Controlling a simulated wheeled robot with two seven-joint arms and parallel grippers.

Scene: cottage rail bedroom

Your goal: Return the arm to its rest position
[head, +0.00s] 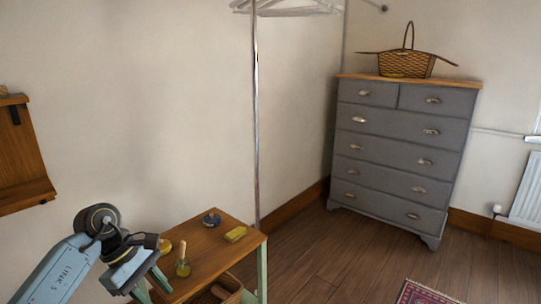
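My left arm comes in from the lower left, bent at a dark round joint. Its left gripper (143,283) is at the left end of a small wooden table (207,254), pointing down and to the right. The wrist overlaps the table's left edge in the picture. I see nothing clearly held, but the fingertips are small and run together with the green table frame, so their opening is unclear. My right arm and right gripper are out of view.
On the table are a yellow block (235,234), a dark blue round item (211,219), a wooden-handled yellow item (182,267) and a yellow piece (165,246). A metal rail post (256,120), a wall shelf (22,160) and a grey dresser (400,150) with a basket (406,65) stand around.

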